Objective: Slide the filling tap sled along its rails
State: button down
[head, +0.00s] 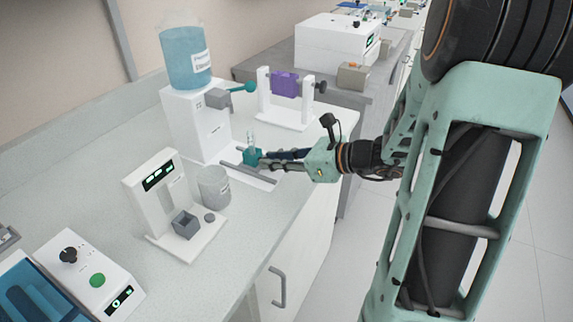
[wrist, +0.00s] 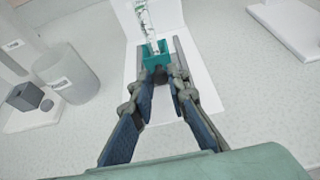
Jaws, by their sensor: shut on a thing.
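The filling tap sled (head: 250,157) is a small teal block on grey rails (head: 247,174) at the foot of a white dispenser (head: 196,125). A clear tube (head: 252,138) stands upright in it. In the wrist view the sled (wrist: 155,52) sits between the rails (wrist: 182,62), with the tube (wrist: 146,22) rising from it and a dark knob (wrist: 159,73) on its near side. My gripper (head: 265,158) reaches in from the right. In the wrist view my gripper's (wrist: 161,82) fingers are shut on the knob, whose sides they partly hide.
A blue water bottle (head: 187,58) tops the dispenser, with a teal-ended tap (head: 243,88) jutting right. A purple block on a white stand (head: 284,118) is behind my gripper. A grey beaker (head: 214,187) and a white device (head: 152,195) stand nearer. Bare counter lies in front.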

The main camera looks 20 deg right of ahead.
aim_at(259, 154)
jog(key=w+a, duration=0.3)
jog(key=shift+w+a, duration=0.15)
jog(key=shift+w, duration=0.05)
jog(key=shift+w+a+r, duration=0.1)
jog(key=c, duration=1.9)
grip_release()
jog(key=shift+w+a, duration=0.1)
jog(key=v, duration=1.2)
